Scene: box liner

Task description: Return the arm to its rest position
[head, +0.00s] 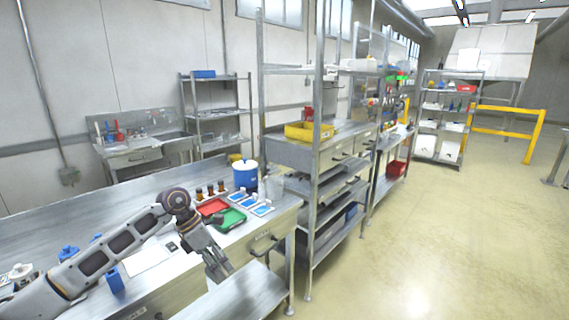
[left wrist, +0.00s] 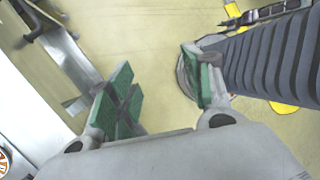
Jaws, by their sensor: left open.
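My left arm comes in from the left in the head view, bent at a dark round joint. My left gripper (head: 219,265) hangs down past the front edge of the bench (head: 85,210), in front of its drawers. It is open and empty. In the left wrist view, the green finger pads of my left gripper (left wrist: 165,85) stand wide apart, with only floor between them. My right gripper is not in view.
On the bench stand a red tray (head: 212,207), a green tray (head: 231,219), a blue container (head: 245,176), small brown bottles and blue-and-white packs. A metal shelf rack with a yellow bin (head: 309,131) stands right of the bench. The floor (head: 430,240) at right is clear.

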